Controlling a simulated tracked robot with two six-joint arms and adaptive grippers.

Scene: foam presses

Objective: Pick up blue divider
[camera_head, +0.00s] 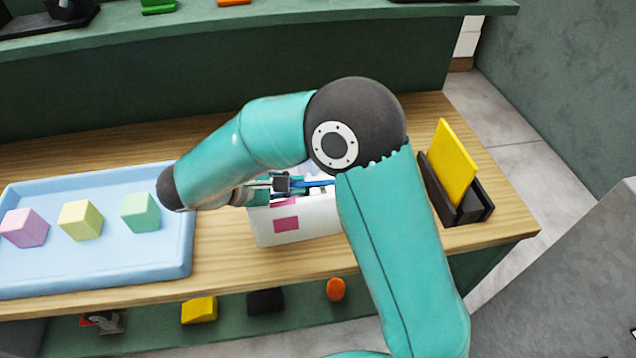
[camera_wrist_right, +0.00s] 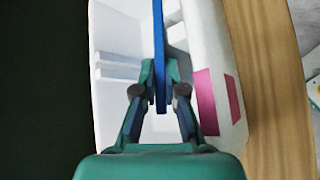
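The blue divider (camera_head: 319,183) is a thin flat panel seen edge-on at the top of a white box (camera_head: 322,222) with pink squares on its side. In the right wrist view the divider (camera_wrist_right: 159,30) runs upright through the picture inside the box (camera_wrist_right: 107,40). My right gripper (camera_wrist_right: 160,78) has a fingertip against each face of the divider, with no clear gap. In the head view my right gripper (camera_head: 283,184) is at the box opening, partly hidden by my arm. The divider's lower edge is hidden. My left gripper is not in view.
A light blue tray (camera_head: 100,268) with pink, yellow and green blocks lies left of the box. A yellow panel (camera_head: 452,165) stands in a black holder (camera_head: 470,210) on the right. Several items sit on the shelf below. Bare wood (camera_head: 225,250) shows between tray and box.

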